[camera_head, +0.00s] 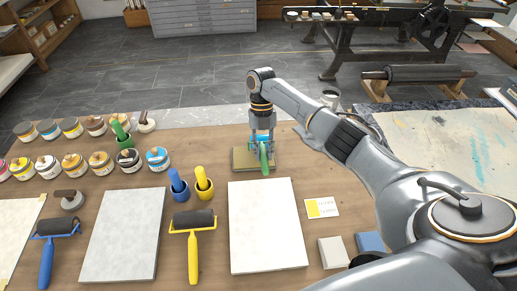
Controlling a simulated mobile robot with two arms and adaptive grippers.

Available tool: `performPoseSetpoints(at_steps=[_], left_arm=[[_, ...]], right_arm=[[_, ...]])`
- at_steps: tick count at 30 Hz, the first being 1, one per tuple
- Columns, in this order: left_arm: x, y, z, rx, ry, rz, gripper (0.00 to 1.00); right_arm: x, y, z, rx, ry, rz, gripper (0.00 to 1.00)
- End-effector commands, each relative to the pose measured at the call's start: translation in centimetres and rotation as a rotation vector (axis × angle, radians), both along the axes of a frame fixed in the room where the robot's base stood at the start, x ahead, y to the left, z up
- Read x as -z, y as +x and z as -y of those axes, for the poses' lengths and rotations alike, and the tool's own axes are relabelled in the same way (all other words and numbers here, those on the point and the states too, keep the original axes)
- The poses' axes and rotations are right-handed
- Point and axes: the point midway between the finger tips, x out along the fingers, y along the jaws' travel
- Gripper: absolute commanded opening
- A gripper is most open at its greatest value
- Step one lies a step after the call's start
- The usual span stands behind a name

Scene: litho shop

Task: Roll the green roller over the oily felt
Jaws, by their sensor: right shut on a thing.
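My right gripper (264,142) is shut on the green roller and points down at the back middle of the table. The green roller (265,158) shows mostly as a green handle below the fingers; its drum is largely hidden by the gripper. A flat olive-yellow pad, likely the oily felt (241,159), lies directly under and around the roller. I cannot tell whether the drum touches it. My left gripper is not in view.
Two pale stone slabs (266,240) (123,233) lie in front. A yellow roller (193,237) lies between them and a blue roller (48,250) at left. Blue and yellow-handled tools (204,186) stand nearby. Several ink tins (74,163) fill the left back.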

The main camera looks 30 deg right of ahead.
Motion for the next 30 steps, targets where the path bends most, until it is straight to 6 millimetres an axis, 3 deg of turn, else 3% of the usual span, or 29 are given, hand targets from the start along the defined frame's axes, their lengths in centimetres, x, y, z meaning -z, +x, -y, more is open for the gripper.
performPoseSetpoints(at_steps=[14, 30], left_arm=[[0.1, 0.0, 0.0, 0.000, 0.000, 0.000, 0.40], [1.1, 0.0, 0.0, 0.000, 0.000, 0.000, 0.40]], right_arm=[[0.0, 0.1, -0.1, -0.001, 0.001, 0.001, 0.00], [1.4, 0.1, -0.1, -0.001, 0.001, 0.001, 0.00]])
